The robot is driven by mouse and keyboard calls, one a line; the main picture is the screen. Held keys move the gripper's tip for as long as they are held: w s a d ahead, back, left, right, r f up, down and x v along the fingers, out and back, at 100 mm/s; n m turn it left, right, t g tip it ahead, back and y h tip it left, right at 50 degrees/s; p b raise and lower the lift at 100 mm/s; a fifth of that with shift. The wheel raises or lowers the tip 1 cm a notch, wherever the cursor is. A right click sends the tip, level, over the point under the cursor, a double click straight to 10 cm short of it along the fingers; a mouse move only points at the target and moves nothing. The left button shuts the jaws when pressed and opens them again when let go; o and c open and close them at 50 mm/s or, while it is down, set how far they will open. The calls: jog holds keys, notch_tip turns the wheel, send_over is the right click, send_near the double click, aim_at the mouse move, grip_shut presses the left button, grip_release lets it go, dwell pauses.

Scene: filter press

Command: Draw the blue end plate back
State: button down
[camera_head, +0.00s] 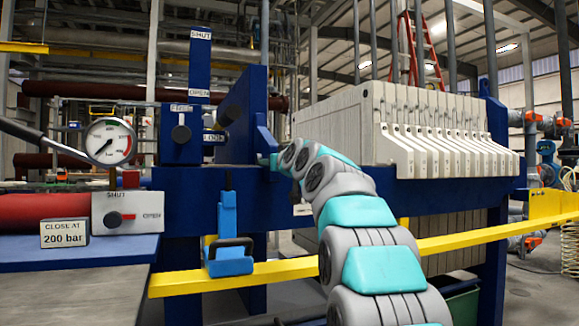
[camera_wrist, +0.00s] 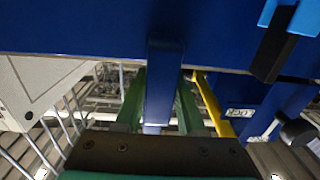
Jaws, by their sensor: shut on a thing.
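The blue end plate (camera_head: 243,108) stands upright to the left of the pack of white filter plates (camera_head: 345,118). A gap shows between them in the head view. In the wrist view the end plate (camera_wrist: 90,28) fills the top. A blue bar handle (camera_wrist: 165,75) sticks out from it toward the camera. My gripper (camera_wrist: 160,100) has its green fingers on either side of this bar and is shut on it. In the head view my arm reaches up to the end plate's right side, and the fingertips are hard to make out there.
A gauge (camera_head: 110,142) stands at the left by a red cylinder (camera_head: 45,210). A FREE/LOCK knob (camera_head: 181,134) sits left of the plate. A yellow rail (camera_head: 285,270) crosses in front, with a blue black-handled block (camera_head: 228,240) at it. White plates (camera_wrist: 45,75) show left in the wrist view.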

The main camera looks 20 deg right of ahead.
jog(key=shift+d+f, duration=0.1)
jog(key=shift+d, duration=0.15)
jog(key=c, duration=1)
grip_release()
jog(key=o, duration=0.5)
jog(key=shift+a, duration=0.3)
jog(key=shift+s, duration=0.1)
jog(key=s, duration=0.7)
jog(key=shift+s+d+b, duration=0.3)
jog(key=shift+s, duration=0.05)
